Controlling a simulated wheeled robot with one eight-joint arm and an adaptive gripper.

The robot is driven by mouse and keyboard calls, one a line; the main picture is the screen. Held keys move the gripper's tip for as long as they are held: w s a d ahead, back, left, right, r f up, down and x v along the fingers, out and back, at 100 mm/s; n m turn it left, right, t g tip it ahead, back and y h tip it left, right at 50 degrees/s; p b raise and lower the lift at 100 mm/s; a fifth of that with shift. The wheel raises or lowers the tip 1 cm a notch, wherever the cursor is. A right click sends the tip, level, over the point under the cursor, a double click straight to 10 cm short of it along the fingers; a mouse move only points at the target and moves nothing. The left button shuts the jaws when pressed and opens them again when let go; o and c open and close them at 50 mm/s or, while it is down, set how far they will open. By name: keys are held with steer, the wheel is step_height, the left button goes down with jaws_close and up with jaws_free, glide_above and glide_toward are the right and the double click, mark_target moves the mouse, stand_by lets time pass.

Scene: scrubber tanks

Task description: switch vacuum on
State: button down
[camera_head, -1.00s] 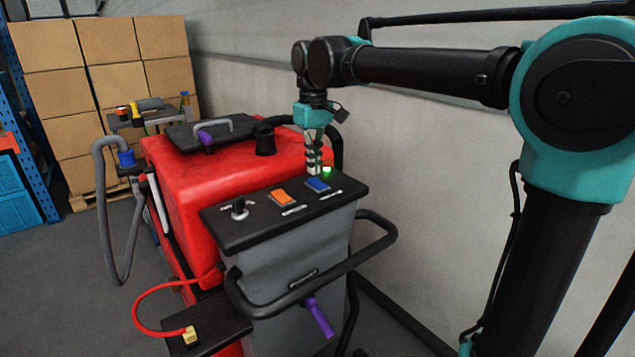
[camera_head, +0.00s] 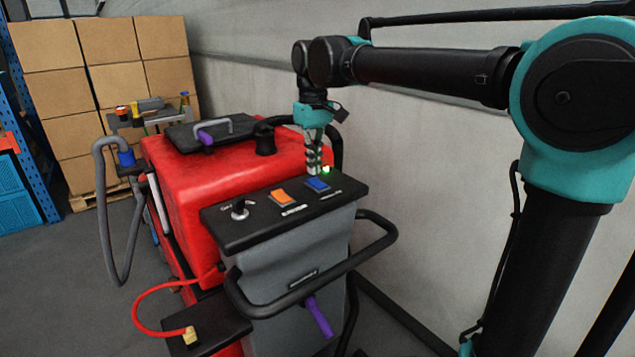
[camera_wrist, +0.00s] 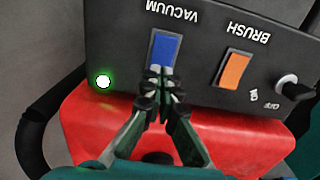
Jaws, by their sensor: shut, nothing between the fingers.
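The red scrubber tank machine (camera_head: 200,180) has a black control panel (camera_head: 240,232) on top. A blue rocker switch (camera_head: 317,184) sits on the panel; in the wrist view this blue switch (camera_wrist: 165,50) is beside the label VACUUM. A green lamp (camera_head: 326,170) glows near it and also shows in the wrist view (camera_wrist: 103,81). My gripper (camera_head: 313,172) is shut and empty, pointing down at the panel. In the wrist view my gripper's fingertips (camera_wrist: 160,76) overlap the near end of the blue switch; whether they touch it I cannot tell.
An orange switch (camera_head: 283,198) labelled BRUSH and a key knob (camera_head: 239,209) share the panel. A black handle bar (camera_head: 375,250) curves around the machine's front. A wall stands close behind my arm. Stacked boxes (camera_head: 100,60) are at the back left.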

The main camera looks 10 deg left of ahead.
mark_target(314, 179)
steer(key=shift+f, duration=1.05)
stand_by(0.6)
steer(key=shift+r, duration=3.55)
